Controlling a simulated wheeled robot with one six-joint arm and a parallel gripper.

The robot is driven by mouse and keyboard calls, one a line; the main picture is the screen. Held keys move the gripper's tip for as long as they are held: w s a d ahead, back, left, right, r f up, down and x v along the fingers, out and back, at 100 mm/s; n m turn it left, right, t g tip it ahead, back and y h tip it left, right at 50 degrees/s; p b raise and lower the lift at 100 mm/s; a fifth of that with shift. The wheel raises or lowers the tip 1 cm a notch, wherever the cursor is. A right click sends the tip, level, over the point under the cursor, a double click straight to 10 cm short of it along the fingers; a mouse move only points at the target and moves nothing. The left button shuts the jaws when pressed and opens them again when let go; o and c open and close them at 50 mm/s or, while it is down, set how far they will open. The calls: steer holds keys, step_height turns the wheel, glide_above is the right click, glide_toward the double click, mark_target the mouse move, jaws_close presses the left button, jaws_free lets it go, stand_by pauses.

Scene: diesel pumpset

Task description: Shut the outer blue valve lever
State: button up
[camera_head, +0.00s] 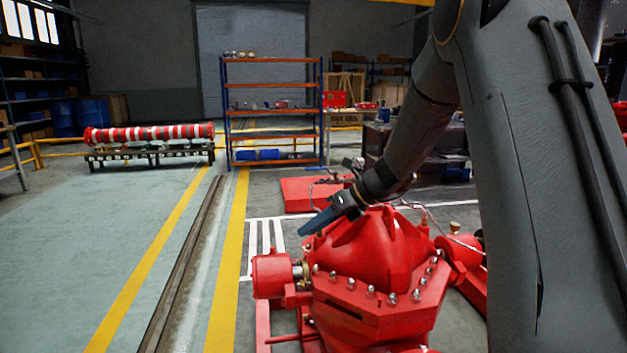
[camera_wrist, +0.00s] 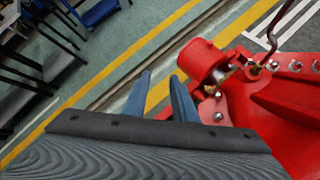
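No blue valve lever can be made out in either view. The red pump (camera_head: 375,265), with a ring of bolts, fills the lower middle of the head view. It also shows at the right of the wrist view (camera_wrist: 262,112). My gripper (camera_head: 306,229) has blue fingers and is above the left part of the pump in the head view. In the wrist view my gripper (camera_wrist: 161,78) is open, its fingers apart, with only floor and a yellow line showing between them. A red cylinder (camera_wrist: 203,62) on the pump's side is just right of the fingertips.
Thin pipes (camera_head: 425,212) run behind the pump to a brass fitting (camera_head: 455,227). A shelf rack (camera_head: 272,105) and a red-and-white striped pipe (camera_head: 150,133) on a stand are further back. The floor to the left is clear.

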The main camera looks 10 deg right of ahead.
steer(key=w+d+r+m+t+y+b, duration=0.2)
steer(key=w+d+m+t, duration=0.2)
steer(key=w+m, duration=0.6)
steer(key=m+t+y+b, duration=0.2)
steer(key=m+t, duration=0.3)
steer(key=m, duration=0.1)
glide_toward(317, 169)
steer(key=x, duration=1.1)
steer(key=shift+w+a, duration=0.1)
jaws_close()
steer(key=shift+f, duration=0.1)
